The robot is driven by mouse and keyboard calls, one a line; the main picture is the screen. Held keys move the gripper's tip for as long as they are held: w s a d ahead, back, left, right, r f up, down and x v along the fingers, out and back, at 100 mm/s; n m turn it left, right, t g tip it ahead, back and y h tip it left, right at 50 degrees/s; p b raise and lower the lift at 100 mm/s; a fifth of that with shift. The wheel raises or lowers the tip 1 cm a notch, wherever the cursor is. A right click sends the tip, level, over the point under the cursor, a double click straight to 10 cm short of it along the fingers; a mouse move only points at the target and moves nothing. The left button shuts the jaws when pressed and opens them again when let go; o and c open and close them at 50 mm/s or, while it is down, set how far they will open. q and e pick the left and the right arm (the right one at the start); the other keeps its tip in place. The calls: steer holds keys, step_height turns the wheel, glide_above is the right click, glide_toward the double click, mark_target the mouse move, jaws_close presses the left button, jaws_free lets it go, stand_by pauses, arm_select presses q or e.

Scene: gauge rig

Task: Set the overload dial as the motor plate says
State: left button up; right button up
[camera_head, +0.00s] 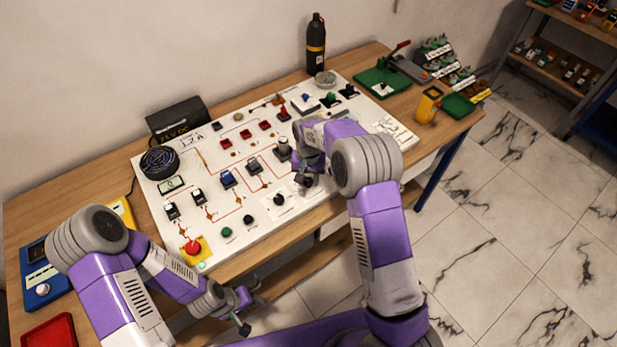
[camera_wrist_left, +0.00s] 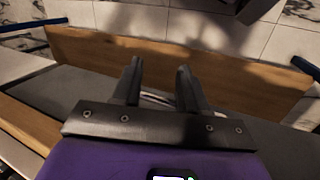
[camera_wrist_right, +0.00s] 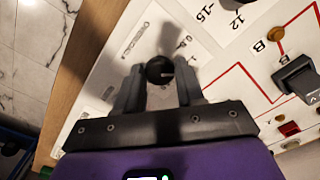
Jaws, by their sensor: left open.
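The overload dial is a small round black knob with a pale mark (camera_wrist_right: 159,71), on the white board between my right gripper's fingertips (camera_wrist_right: 158,68). The fingers flank the knob; I cannot tell whether they touch it. Small print beside it is partly shadowed, so the setting is unclear. In the head view my right gripper (camera_head: 307,172) is low over the board's right part and hides the dial. The motor plate (camera_head: 191,139) at the board's back left seems to read 1.2 A, in small print. My left gripper (camera_head: 243,311) is open and empty off the front edge.
The board (camera_head: 262,222) carries switches, lamps, several knobs and a red emergency button (camera_head: 192,247). A black bottle (camera_head: 316,43) stands behind. A blue meter (camera_head: 43,285) and red tray (camera_head: 48,333) are at left.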

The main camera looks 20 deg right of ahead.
mark_target(308, 181)
steer(key=o, duration=0.4)
steer(key=shift+c, duration=0.2)
step_height(308, 181, up, 8)
steer(key=shift+f+p, duration=0.2)
steer(key=shift+p, duration=0.1)
stand_by(0.3)
